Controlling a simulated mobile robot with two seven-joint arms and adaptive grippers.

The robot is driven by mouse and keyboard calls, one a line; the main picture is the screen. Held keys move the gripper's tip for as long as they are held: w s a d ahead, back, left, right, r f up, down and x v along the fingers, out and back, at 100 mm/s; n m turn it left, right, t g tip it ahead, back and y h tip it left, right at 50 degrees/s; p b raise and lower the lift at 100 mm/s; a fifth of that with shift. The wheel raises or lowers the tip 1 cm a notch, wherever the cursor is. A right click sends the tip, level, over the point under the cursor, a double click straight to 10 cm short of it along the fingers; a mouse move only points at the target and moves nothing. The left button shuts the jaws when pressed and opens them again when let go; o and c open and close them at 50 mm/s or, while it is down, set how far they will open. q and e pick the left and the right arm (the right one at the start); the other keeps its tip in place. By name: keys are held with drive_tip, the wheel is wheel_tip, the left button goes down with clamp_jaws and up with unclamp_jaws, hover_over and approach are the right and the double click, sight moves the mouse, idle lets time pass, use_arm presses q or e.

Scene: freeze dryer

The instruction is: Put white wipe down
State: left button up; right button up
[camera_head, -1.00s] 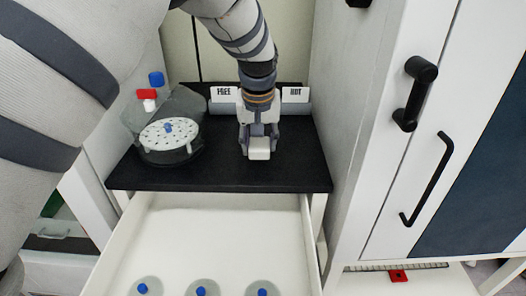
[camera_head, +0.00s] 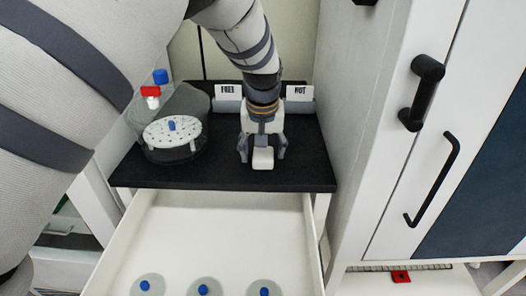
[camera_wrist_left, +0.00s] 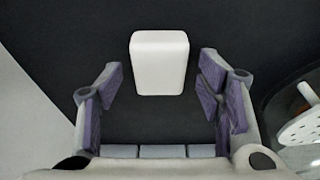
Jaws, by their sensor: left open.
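The white wipe (camera_head: 263,158) is a small white block with rounded edges on the black benchtop (camera_head: 225,176), near its front edge. It also shows in the left wrist view (camera_wrist_left: 159,62), just beyond the fingertips and between their lines. My left gripper (camera_head: 262,153) is above and around the wipe, with its fingers spread. In the left wrist view the open fingers (camera_wrist_left: 160,85) show dark gaps on both sides of the wipe and do not touch it. My right gripper is not in view.
A clear round vessel with a white perforated disc (camera_head: 172,132) stands left on the benchtop. An open white drawer (camera_head: 215,235) with several blue-topped flasks lies below. A white cabinet (camera_head: 385,180) stands right.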

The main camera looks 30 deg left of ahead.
use_arm(q)
drive_tip(key=p+v, duration=0.1)
drive_tip(key=v, duration=1)
drive_tip(key=shift+r, duration=0.3)
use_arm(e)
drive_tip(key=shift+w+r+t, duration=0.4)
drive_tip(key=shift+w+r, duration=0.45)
use_arm(q)
drive_tip(key=shift+s+f, duration=0.1)
